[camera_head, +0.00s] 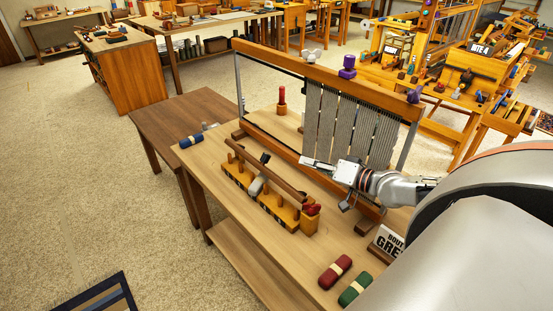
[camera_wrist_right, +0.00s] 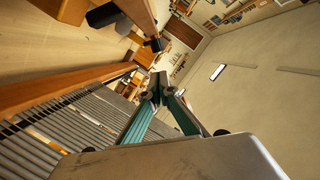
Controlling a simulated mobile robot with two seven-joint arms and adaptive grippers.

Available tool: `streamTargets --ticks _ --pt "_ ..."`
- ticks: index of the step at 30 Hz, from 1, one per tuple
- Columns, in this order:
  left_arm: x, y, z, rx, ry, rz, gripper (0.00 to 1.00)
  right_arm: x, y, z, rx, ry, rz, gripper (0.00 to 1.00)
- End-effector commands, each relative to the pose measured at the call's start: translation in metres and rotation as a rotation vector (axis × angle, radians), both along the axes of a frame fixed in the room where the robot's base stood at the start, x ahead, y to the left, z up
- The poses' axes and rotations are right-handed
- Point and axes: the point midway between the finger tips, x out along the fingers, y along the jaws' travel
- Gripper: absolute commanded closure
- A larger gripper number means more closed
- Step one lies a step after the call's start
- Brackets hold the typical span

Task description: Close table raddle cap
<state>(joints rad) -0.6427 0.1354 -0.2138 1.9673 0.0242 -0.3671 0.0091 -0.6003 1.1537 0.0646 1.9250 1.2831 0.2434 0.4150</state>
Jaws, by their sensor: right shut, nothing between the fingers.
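The table raddle (camera_head: 262,200) stands on the wooden table in front of the upright frame. It has a yellow base with upright pegs and dark parts along its side. A long brown bar, which looks like its cap (camera_head: 268,172), runs above the base with a visible gap along much of its length. My right gripper (camera_head: 306,161) is right of the raddle, near the frame's lower beam, and looks apart from the bar. Its fingers, in the right wrist view (camera_wrist_right: 157,88), are closed together and empty. My left gripper is out of view.
The upright frame with grey hanging strands (camera_head: 350,125) stands close behind my right gripper. Red (camera_head: 335,271) and green (camera_head: 355,287) rolls and a lettered sign (camera_head: 387,241) lie at the table's near right. A blue roll (camera_head: 190,141) lies at the left.

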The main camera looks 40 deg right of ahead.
Motion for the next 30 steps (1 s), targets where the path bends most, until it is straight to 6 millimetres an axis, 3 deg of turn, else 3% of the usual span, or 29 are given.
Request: streamTargets --ticks 11,30 --pt "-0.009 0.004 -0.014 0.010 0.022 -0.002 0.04 0.024 0.005 -0.002 0.003 -0.006 -0.002 1.00" --pt "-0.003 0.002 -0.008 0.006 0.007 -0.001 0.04 0.093 0.023 -0.015 0.004 -0.005 -0.002 1.00"
